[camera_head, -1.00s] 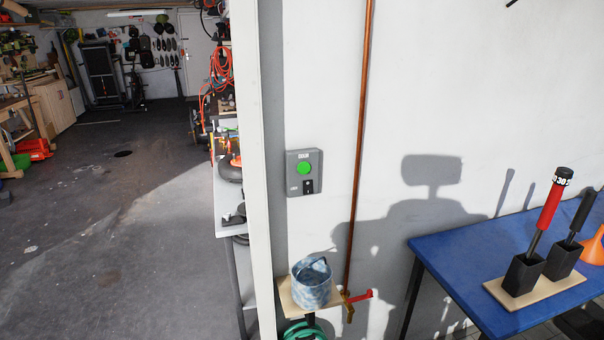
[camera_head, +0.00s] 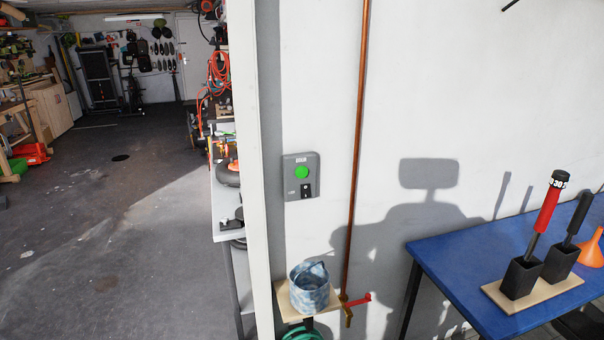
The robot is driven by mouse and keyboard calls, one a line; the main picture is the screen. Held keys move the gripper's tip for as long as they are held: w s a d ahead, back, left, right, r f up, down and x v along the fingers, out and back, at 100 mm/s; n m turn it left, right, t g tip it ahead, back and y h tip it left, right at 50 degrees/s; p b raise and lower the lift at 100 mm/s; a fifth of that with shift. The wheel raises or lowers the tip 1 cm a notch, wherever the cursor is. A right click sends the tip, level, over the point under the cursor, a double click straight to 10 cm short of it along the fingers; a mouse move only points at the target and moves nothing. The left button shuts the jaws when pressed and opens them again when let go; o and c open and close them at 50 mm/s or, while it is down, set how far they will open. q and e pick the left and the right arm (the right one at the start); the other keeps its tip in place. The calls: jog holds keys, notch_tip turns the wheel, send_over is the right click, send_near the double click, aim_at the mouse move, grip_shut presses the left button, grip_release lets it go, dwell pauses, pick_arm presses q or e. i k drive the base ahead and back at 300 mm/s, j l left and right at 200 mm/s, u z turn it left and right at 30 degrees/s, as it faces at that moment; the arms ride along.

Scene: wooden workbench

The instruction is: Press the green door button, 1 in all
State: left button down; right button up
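The green door button (camera_head: 301,172) is a round green disc on a grey box (camera_head: 287,188) fixed to the white wall. The box is left of the copper pipe and right of the white door frame edge. A small black part sits below the green disc. Nothing covers the button. Neither of my grippers shows in the head view.
A blue table (camera_head: 450,262) with tools in black holders stands at the right. A small shelf with a blue-grey bucket (camera_head: 310,290) and a red-handled tap (camera_head: 358,299) is below the button. A copper pipe (camera_head: 358,150) runs down the wall. Open floor (camera_head: 110,220) lies left.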

aim_at(301, 171)
jog(key=z, duration=1.65)
jog(key=k+j, duration=0.35)
jog(key=k, duration=0.15)
jog(key=k+j, duration=0.3)
jog(key=k, duration=0.2)
